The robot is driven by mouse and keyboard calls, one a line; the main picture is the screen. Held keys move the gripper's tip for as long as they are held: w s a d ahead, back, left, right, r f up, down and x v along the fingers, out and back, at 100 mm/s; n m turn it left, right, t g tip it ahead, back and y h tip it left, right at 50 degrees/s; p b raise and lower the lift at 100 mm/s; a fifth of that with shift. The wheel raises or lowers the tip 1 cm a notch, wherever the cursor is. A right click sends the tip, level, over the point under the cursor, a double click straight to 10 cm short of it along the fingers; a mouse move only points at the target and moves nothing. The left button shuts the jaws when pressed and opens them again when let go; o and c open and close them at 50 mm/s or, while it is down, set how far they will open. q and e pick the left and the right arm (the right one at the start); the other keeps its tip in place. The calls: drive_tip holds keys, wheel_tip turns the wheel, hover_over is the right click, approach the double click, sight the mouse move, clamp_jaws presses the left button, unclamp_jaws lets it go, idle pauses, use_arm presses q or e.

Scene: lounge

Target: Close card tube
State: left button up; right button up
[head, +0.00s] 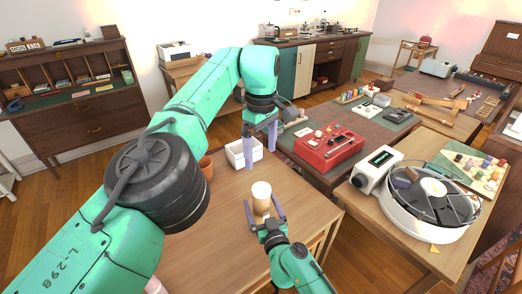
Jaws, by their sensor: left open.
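The card tube (261,203), a small upright tan cylinder with a pale top, is over the near wooden table (215,250). My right gripper (260,198) reaches in from below, with one purple finger on each side of the tube. I cannot tell whether the fingers press on it. Whether the pale top is a separate cap or an open end is too small to tell. My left gripper (260,141) is open, fingers pointing down, above and behind the tube. I see nothing between its fingers. It is in front of a white open box (238,158).
A terracotta pot (206,166) is left of the white box, partly behind my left arm. A red case (330,148) lies on the table to the right. A round white machine (430,207) stands further right. The near table's front middle is clear.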

drive_tip(key=v, duration=1.4)
drive_tip(key=shift+s, duration=0.3)
drive_tip(key=shift+d, duration=0.15)
